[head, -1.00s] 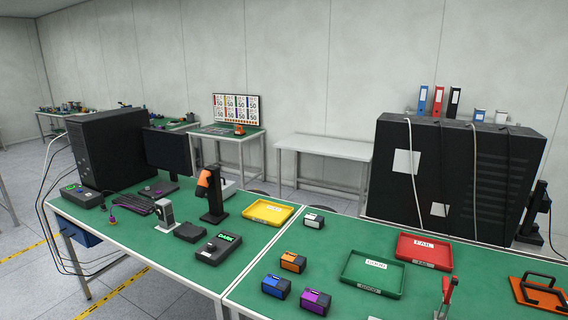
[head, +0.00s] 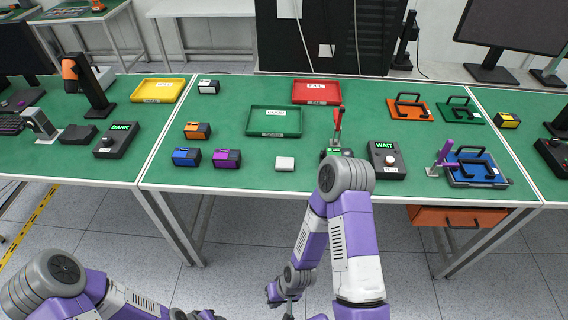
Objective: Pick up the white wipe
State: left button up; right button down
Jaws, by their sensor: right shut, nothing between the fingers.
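A small white block-like pad (head: 285,163), which looks like the white wipe, lies flat on the green table (head: 255,182) near its front edge, just below the green tray. Nothing touches it. My right gripper (head: 287,306) is low in front of the table, below the wipe in the picture, apart from it, and is shut and empty.
Left of the wipe stand purple (head: 226,158), blue (head: 186,156) and orange (head: 198,130) boxes. The green tray (head: 250,121) is behind it.

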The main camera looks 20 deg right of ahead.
aim_at(282, 163)
jog(key=z, duration=2.4)
jog(key=i, duration=1.05)
jog(key=u, duration=3.2)
jog(key=i, duration=0.35)
jog(key=z, duration=0.05)
